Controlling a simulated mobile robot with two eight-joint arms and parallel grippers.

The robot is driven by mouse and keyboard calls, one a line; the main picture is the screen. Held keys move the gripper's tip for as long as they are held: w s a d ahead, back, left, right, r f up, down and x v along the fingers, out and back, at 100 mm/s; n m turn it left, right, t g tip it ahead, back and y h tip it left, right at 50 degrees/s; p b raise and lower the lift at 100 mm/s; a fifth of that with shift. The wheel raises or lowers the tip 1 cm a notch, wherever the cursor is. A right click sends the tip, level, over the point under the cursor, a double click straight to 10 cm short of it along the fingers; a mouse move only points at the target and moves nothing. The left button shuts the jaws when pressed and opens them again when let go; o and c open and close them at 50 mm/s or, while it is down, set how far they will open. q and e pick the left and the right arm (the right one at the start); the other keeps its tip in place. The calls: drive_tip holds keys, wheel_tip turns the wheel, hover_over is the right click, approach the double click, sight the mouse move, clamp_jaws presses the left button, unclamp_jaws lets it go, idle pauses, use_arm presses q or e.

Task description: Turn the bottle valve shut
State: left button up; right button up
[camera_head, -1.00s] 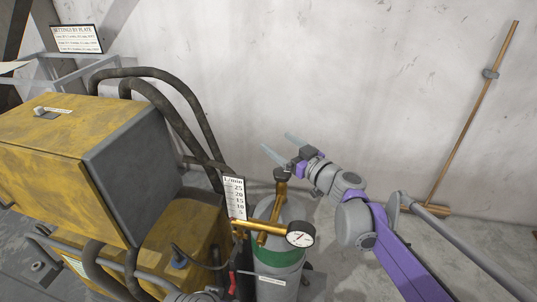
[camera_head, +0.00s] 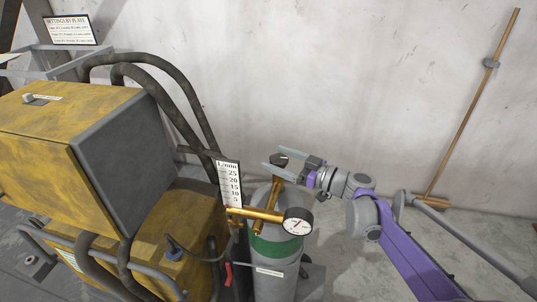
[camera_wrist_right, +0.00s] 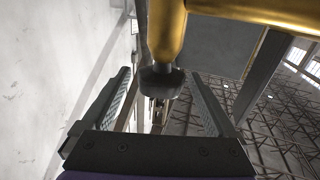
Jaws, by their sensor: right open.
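The gas bottle (camera_head: 275,283) is a grey cylinder with a green band, standing upright beside the yellow machine. Its dark valve knob (camera_head: 280,156) tops a brass stem. The knob also shows in the right wrist view (camera_wrist_right: 161,82), below the brass pipe in the picture. My right gripper (camera_head: 270,157) is open at knob height, reaching in from the right. In the wrist view its two fingers lie on either side of the knob, with gaps visible; I cannot tell whether either touches. My left gripper is not in view.
A brass regulator with a round gauge (camera_head: 297,221) and a white flow scale (camera_head: 229,184) sits just below and left of the knob. The yellow machine (camera_head: 60,190) and black hoses (camera_head: 180,85) fill the left. A broom (camera_head: 470,105) leans on the wall at right.

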sight(277, 157)
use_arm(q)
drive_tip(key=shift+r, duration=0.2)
use_arm(e)
drive_tip(key=shift+x, duration=1.6)
drive_tip(key=shift+s, duration=0.1)
drive_tip(key=c, duration=1.4)
drive_tip(key=shift+o, duration=0.2)
drive_tip(key=shift+w+r+m+t+h+p, duration=0.1)
drive_tip(key=shift+m+t+h+p, duration=0.25)
drive_tip(key=shift+m+t+h, duration=0.35)
drive_tip(key=shift+w+r+m+t+h+p, duration=0.1)
drive_tip(key=shift+m+t+h+p, duration=0.3)
drive_tip(key=shift+t, duration=0.4)
drive_tip(key=shift+w+d+m+t+h+p, duration=0.2)
drive_tip(key=shift+m+t+h+p, duration=0.2)
drive_tip(key=shift+m+t+h, duration=0.5)
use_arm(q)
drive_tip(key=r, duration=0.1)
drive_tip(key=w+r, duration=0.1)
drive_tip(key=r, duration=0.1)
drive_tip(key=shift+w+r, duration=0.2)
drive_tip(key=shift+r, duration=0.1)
use_arm(e)
drive_tip(key=shift+w+d+f+m+t+h, duration=0.1)
drive_tip(key=shift+d+f+m+t+h, duration=0.1)
drive_tip(key=shift+m+t+h, duration=0.25)
